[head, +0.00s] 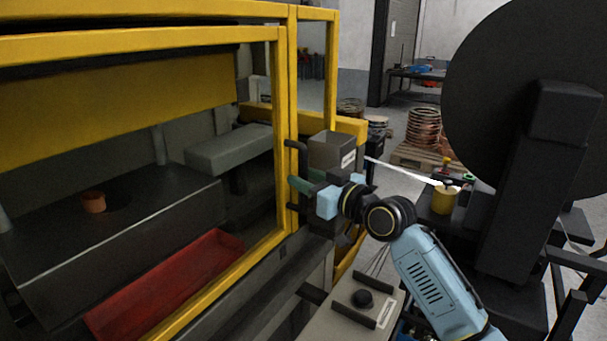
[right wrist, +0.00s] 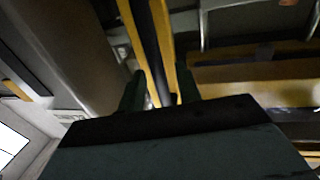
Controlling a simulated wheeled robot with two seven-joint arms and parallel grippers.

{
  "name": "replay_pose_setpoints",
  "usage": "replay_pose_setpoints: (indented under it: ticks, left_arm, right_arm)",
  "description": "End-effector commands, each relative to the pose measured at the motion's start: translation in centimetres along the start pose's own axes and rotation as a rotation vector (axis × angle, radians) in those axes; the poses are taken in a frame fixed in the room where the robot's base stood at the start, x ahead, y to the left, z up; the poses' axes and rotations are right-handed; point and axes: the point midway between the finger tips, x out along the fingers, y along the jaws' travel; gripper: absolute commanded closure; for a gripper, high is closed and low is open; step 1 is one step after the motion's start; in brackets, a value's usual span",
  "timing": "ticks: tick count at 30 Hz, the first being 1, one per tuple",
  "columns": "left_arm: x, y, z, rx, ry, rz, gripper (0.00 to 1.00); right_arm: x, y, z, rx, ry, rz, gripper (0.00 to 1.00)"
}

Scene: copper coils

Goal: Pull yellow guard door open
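The yellow guard door (head: 281,150) is a framed window panel on the machine at the left of the head view. It appears closed, next to a yellow post. A black bar handle (head: 291,163) stands upright near its right edge. My right gripper (head: 301,186) is at this handle, with its dark green fingers pointing left. In the right wrist view, the fingers of the right gripper (right wrist: 160,90) are apart, with a dark bar and yellow frame strips showing between or behind them. I cannot tell whether they touch the handle. My left gripper is out of view.
A grey box (head: 333,152) is on the machine just behind my right gripper. A control panel with a black knob (head: 362,298) is below my arm. A big black reel (head: 530,75) stands at right. A red tray (head: 165,285) and a small copper piece (head: 93,202) show inside the machine.

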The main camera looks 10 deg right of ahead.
Motion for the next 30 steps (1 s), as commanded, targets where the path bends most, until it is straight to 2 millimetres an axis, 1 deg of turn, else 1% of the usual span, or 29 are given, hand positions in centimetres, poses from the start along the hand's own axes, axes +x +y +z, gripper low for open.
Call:
replay_pose_setpoints:
  ticks: [1,4,13,14,21,22,30]
  left_arm:
    - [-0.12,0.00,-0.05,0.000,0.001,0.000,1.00]
    - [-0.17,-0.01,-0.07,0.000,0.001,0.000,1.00]
    - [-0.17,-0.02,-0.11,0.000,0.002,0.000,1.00]
    - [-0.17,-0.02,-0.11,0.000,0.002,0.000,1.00]
    - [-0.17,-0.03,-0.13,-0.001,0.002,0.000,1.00]
    - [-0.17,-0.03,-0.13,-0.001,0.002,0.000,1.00]
    - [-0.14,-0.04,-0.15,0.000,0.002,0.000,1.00]
  right_arm:
    - [0.45,-0.03,-0.05,0.002,0.000,0.000,0.66]
    - [0.93,-0.01,-0.04,0.001,0.000,0.000,0.66]
    - [1.11,-0.03,0.04,0.000,-0.001,0.000,0.66]
    - [1.11,-0.03,0.04,0.000,-0.001,0.000,0.67]
    - [1.09,-0.03,0.05,0.000,-0.001,0.000,0.99]
    - [1.08,-0.02,0.05,0.000,-0.001,0.000,1.00]
    - [1.13,-0.02,0.06,0.001,-0.001,0.000,1.00]
